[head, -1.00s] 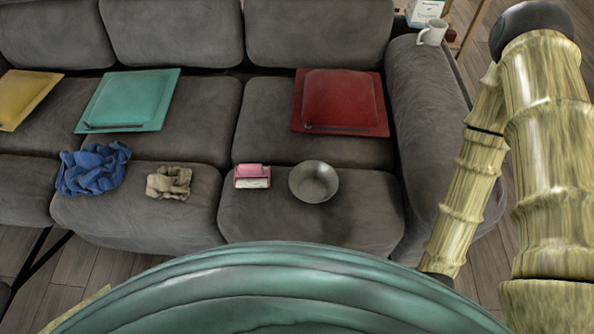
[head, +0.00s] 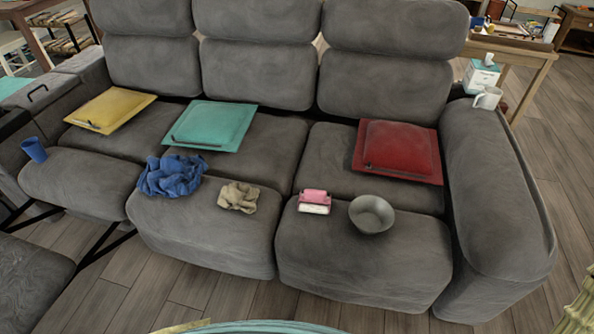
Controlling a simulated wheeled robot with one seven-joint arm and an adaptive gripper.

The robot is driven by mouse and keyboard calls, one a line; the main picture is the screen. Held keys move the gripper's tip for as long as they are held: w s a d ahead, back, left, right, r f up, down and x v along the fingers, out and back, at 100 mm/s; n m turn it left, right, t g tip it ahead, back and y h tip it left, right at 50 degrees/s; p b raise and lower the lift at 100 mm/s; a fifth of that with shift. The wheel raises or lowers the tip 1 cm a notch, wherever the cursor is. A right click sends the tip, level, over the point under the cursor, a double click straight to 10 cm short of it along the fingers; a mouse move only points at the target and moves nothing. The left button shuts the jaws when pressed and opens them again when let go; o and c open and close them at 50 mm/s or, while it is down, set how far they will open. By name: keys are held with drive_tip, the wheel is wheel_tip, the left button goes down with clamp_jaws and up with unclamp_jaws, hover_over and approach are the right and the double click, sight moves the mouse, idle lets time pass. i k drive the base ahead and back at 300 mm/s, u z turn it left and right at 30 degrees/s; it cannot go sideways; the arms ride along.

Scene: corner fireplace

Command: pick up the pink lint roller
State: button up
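The pink lint roller (head: 314,201) lies on the front part of the grey sofa's right seat. Its upper part is pink and its front side is white. It sits just left of a grey bowl (head: 372,214), with a small gap between them.
The grey sofa (head: 365,280) also bears a red cushion (head: 397,150), a teal cushion (head: 212,125), a yellow cushion (head: 110,110), a blue cloth (head: 172,175), a beige cloth (head: 238,196) and a blue cup (head: 34,150). A white mug (head: 487,98) stands on the right armrest. Wooden floor (head: 210,305) lies in front.

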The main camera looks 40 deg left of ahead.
sight(312, 200)
drive_tip(key=k, duration=0.35)
drive_tip(key=u, duration=1.35)
drive_tip(key=i, duration=0.5)
drive_tip(key=u, duration=0.05)
